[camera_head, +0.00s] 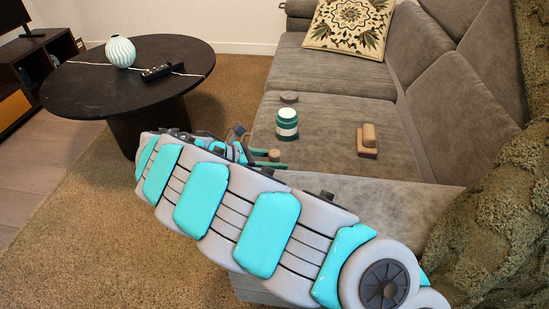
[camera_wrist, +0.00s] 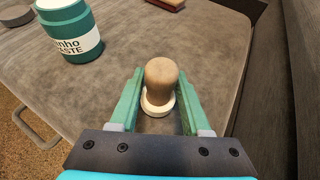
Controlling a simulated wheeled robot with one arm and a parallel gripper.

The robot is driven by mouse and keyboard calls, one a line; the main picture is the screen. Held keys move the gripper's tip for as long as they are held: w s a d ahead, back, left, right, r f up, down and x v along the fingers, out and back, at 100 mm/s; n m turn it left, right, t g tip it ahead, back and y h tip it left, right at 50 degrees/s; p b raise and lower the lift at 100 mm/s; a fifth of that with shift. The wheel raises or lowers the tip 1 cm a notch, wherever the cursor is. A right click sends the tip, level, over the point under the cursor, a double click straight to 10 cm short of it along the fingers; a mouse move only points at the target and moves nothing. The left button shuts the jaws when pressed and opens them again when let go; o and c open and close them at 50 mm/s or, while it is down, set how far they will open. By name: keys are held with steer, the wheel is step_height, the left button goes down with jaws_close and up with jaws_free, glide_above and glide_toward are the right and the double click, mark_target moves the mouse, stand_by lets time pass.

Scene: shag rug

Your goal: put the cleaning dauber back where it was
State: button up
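The cleaning dauber (camera_wrist: 161,85) has a rounded wooden knob and a pale round base. In the wrist view it stands between the two green fingers of my gripper (camera_wrist: 160,92), with narrow gaps beside the knob. My gripper looks open around it, low over the grey sofa seat (camera_wrist: 224,62). In the head view the dauber's knob (camera_head: 274,155) shows small between the green fingertips (camera_head: 268,158), and my arm hides the area below and left of it.
A green jar with a white label (camera_head: 287,125) stands close by, with a flat grey round tin (camera_head: 289,97) behind it. A wooden-backed brush (camera_head: 368,141) lies to the right. The sofa backrest (camera_head: 455,100) bounds the right side. A dark round table (camera_head: 100,92) stands far left.

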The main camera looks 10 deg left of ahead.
steer(key=shift+o, duration=1.4)
steer(key=shift+r, duration=0.15)
steer(key=v, duration=1.2)
